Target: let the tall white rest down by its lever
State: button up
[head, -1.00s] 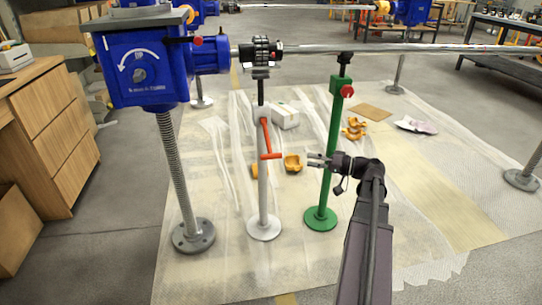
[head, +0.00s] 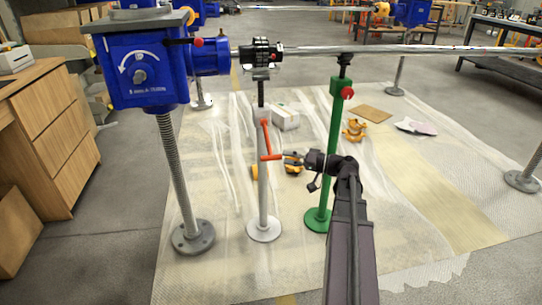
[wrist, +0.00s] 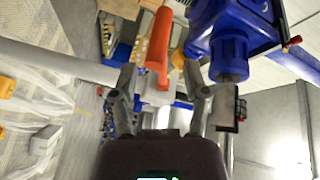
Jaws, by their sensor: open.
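The tall white rest (head: 263,190) stands upright on a round white base, its top under the dark coupling on the shaft. Its orange-red lever (head: 266,138) hangs on the post, with a crossbar handle at its lower end pointing right. My gripper (head: 287,157) is open, its fingers just right of that handle in the head view; contact cannot be told. In the wrist view, the lever (wrist: 158,50) shows between and beyond the open fingers (wrist: 165,88), and the white post (wrist: 60,63) runs in from the left.
A green stand (head: 335,140) with a red knob rises close behind my gripper. A blue gearbox (head: 140,65) on a screw column stands at left. A shaft (head: 400,49) crosses above. Orange parts (head: 354,130) and a white box (head: 285,117) lie on the plastic sheet.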

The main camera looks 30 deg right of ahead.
aim_at(271, 153)
jog(key=shift+x, duration=3)
grip_shut()
